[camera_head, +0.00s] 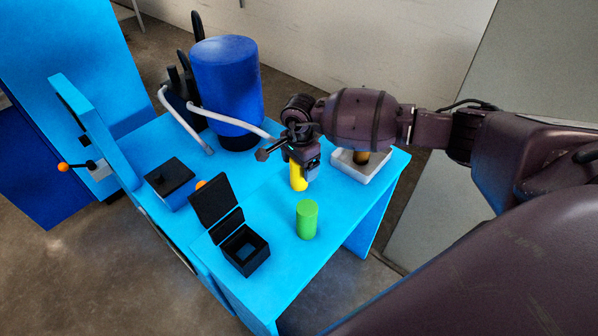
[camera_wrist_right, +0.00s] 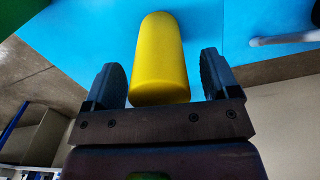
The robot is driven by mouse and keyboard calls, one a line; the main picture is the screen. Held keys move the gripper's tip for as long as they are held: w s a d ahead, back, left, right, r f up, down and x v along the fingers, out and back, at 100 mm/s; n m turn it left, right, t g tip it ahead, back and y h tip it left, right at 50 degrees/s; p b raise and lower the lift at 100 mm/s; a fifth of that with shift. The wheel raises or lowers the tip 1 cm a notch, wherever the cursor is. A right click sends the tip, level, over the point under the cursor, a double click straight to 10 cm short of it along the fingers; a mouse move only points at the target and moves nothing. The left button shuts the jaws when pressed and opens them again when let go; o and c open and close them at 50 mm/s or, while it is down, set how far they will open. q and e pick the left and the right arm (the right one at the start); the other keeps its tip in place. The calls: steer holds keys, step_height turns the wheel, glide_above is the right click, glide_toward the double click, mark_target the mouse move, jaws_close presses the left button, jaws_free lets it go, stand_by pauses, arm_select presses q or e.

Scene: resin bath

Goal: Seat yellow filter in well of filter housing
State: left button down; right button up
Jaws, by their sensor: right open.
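The yellow filter (camera_head: 298,178) is a smooth yellow cylinder standing on the blue bench, partly hidden by my right gripper (camera_head: 303,158). In the right wrist view the filter (camera_wrist_right: 160,60) lies between the two open fingers, with a visible gap on each side. The filter housing appears to be the small black box (camera_head: 245,264) near the front left of the bench. Its lid (camera_head: 215,203) is raised and its dark well faces up; nothing shows inside. My left gripper is not in view.
A green cylinder (camera_head: 307,219) stands between the filter and the bench's front right edge. A white tray (camera_head: 365,174) holding a brownish object is at the right. A blue drum (camera_head: 227,80) with pale hoses stands behind. A black-topped block (camera_head: 170,177) is at left.

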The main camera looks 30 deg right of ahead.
steer(key=c, duration=1)
steer(key=shift+r, duration=0.1)
steer(key=shift+c, duration=0.2)
